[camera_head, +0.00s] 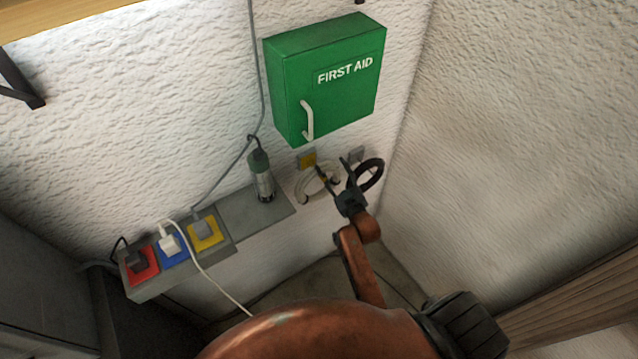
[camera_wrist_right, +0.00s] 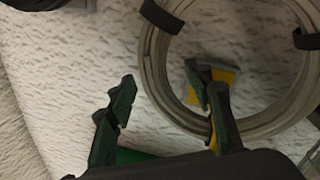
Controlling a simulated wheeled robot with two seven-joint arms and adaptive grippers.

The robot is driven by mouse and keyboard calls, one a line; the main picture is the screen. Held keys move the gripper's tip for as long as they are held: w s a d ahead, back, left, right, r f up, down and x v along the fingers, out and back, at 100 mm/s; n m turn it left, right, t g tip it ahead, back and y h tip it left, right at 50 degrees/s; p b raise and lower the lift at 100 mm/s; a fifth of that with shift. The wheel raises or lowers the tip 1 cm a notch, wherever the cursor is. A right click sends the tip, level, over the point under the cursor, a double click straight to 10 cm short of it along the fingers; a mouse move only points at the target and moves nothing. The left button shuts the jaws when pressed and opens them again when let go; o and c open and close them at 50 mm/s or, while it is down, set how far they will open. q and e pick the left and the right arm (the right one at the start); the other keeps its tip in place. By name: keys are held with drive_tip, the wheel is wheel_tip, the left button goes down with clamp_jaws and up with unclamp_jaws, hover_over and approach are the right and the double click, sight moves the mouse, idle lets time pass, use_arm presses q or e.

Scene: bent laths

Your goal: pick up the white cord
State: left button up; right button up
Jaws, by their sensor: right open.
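A white cord (camera_head: 302,188) hangs in a coil on the wall below the green box, by a yellow plate (camera_head: 307,160). In the right wrist view the coiled cord (camera_wrist_right: 153,60) is large, with black ties around it. My right gripper (camera_head: 331,164) is open in front of the wall at the coil's right side. In its wrist view the open fingers (camera_wrist_right: 168,104) straddle the coil's lower left strands in the picture; one finger overlaps the coil's opening, the other is outside. I cannot tell the depth gap or contact. My left gripper is not in view.
A black coil (camera_head: 377,168) hangs just right of my right gripper. A green first aid box (camera_head: 325,80) is above. A grey shelf (camera_head: 238,222) holds a torch-like tool (camera_head: 262,178); plugs sit in coloured sockets to its left. Another white cable (camera_head: 215,280) trails from the blue socket.

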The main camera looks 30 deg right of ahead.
clamp_jaws()
idle(0.6)
drive_tip(key=shift+r, duration=0.1)
